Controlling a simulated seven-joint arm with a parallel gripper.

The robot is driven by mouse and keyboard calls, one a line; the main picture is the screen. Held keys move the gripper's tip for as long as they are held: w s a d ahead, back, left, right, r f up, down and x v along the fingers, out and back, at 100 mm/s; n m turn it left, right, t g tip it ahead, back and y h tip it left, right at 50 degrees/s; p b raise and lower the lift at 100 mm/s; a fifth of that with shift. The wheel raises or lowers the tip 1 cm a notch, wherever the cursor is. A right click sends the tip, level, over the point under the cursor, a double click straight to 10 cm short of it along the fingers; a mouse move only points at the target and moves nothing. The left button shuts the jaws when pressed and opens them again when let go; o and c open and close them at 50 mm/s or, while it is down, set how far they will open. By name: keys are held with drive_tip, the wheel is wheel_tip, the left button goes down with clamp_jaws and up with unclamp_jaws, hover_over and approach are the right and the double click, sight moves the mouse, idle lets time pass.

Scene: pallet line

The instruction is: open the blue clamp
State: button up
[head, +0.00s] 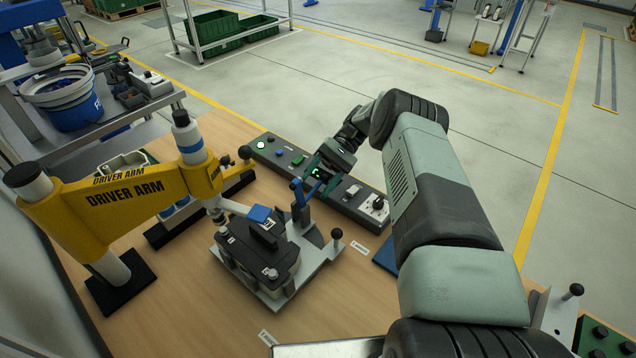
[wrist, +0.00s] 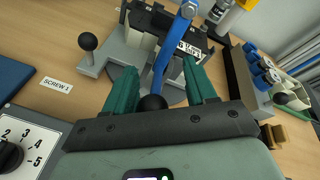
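The blue clamp (head: 299,196) stands at the right side of the grey fixture plate (head: 314,256), beside the dark box-shaped workpiece (head: 262,250). In the wrist view its blue lever (wrist: 174,42) slants from upper right down to a black ball knob (wrist: 152,104). My gripper (head: 314,184) is at the lever in the head view. In the wrist view my gripper (wrist: 160,78) has its green fingers spread on either side of the lever, with visible gaps. The knob lies between the fingers near the palm. Contact with the lever's far side is hidden.
A yellow driver arm (head: 130,195) reaches over the table's left side. A control box (head: 320,186) with buttons and a dial runs behind the fixture. A black ball-topped post (wrist: 88,41) stands near the SCREW 1 label (wrist: 57,86). Bare wood lies in front of the fixture.

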wheel_tip(320, 180, up, 9)
idle(0.3)
wheel_tip(320, 180, up, 11)
drive_tip(key=t+h, duration=0.3)
drive_tip(key=h, duration=0.1)
hover_over(318, 184)
drive_tip(key=s+a, duration=0.1)
drive_tip(key=s, duration=0.1)
drive_tip(key=s+d+r+n+t+h, duration=0.1)
drive_tip(key=s+r+t+h, duration=0.3)
drive_tip(key=s+r, duration=0.55)
drive_tip(key=s+d+r+t, duration=0.2)
drive_tip(key=s+d+t, duration=0.1)
drive_tip(key=s, duration=0.5)
drive_tip(key=s+d+r+n+t+h, duration=0.1)
drive_tip(key=s+d+r+t, duration=0.2)
drive_tip(key=s+t, duration=0.3)
drive_tip(key=s, duration=0.3)
drive_tip(key=shift+t+h, duration=0.3)
drive_tip(key=shift+r, duration=0.1)
